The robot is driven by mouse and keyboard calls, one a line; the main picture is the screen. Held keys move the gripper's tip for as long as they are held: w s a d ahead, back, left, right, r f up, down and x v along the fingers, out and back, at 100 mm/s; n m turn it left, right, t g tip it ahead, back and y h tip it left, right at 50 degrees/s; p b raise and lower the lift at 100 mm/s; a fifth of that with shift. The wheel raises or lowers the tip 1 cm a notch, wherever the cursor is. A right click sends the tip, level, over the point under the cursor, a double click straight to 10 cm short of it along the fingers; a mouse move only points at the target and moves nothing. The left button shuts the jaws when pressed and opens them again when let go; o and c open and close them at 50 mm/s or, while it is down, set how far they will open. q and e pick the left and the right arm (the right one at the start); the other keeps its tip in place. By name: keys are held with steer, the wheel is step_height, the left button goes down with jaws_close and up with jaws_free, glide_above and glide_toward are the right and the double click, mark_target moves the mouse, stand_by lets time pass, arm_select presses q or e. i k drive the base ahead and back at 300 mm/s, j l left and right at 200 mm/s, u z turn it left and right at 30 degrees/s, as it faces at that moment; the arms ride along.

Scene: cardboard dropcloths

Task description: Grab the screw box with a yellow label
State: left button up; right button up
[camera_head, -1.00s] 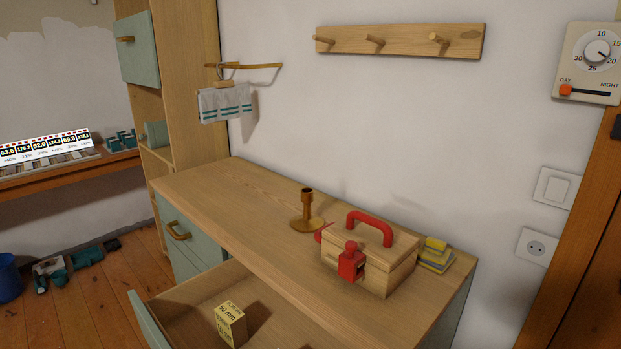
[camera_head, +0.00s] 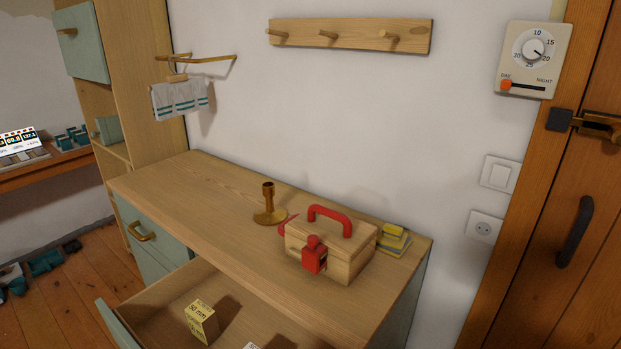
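A small box with a yellow label (camera_head: 201,321) stands upright in the open drawer (camera_head: 165,317) of the wooden dresser, at the lower left of the head view. Its label carries dark print that reads "50 mm". A second, whitish item (camera_head: 252,346) shows at the bottom edge, mostly cut off, to the right of the yellow-labelled box. Neither of my grippers is in view.
A wooden toolbox (camera_head: 345,262) with a red handle and latch stands on the dresser top (camera_head: 190,185), beside a brass candlestick (camera_head: 268,207) and yellow-grey sponges (camera_head: 394,238). The left part of the top is clear. A wooden door (camera_head: 545,230) is at right.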

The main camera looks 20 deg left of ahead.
mark_target(203, 321)
steer(key=u, duration=1.6)
